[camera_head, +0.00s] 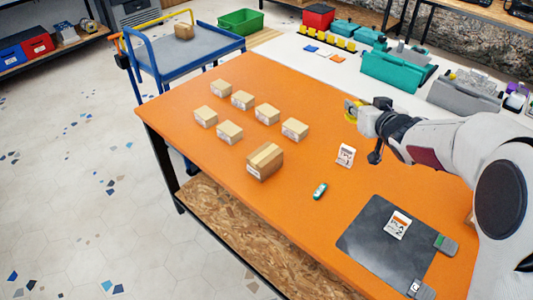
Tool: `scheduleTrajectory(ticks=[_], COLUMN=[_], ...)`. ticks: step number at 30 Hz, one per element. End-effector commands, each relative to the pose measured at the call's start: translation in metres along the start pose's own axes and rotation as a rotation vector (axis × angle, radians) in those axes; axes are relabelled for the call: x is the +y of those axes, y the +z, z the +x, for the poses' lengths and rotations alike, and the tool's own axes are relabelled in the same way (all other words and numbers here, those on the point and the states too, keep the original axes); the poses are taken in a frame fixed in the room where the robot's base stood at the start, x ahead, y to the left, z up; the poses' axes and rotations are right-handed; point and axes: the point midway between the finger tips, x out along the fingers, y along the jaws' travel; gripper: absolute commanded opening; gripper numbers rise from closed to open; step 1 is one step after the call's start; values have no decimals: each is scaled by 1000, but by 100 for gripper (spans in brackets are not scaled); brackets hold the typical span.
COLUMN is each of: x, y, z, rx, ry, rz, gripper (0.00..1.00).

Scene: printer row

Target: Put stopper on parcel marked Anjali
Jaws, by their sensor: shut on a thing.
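My gripper (354,111) is at the right, above the far right part of the orange table, its fingers pointing left. It is shut on a small yellow thing (350,118), partly hidden by the fingers; I cannot tell for sure that this is the stopper. Several small cardboard parcels stand in two rows to the left of my gripper, including a front right one (294,130), a back one (221,88) and a left one (205,117). A larger taped parcel (265,161) stands in front of them. White labels show, but the names are too small to read.
The orange table (222,178) also bears a white card (346,155), a green-and-white marker-like item (320,191) and a dark mat (372,241) with another card (397,225). A blue trolley (207,62) stands behind. Teal bins (393,70) stand at the back right.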

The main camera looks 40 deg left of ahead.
Motion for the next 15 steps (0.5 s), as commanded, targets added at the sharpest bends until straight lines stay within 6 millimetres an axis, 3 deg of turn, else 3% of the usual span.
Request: scheduleTrajectory(ticks=[3, 15], x=[-42, -172], y=[-4, -12], z=[13, 37], rx=[-2, -2], ry=[-54, -211], rz=[-24, -94], gripper=[0, 0])
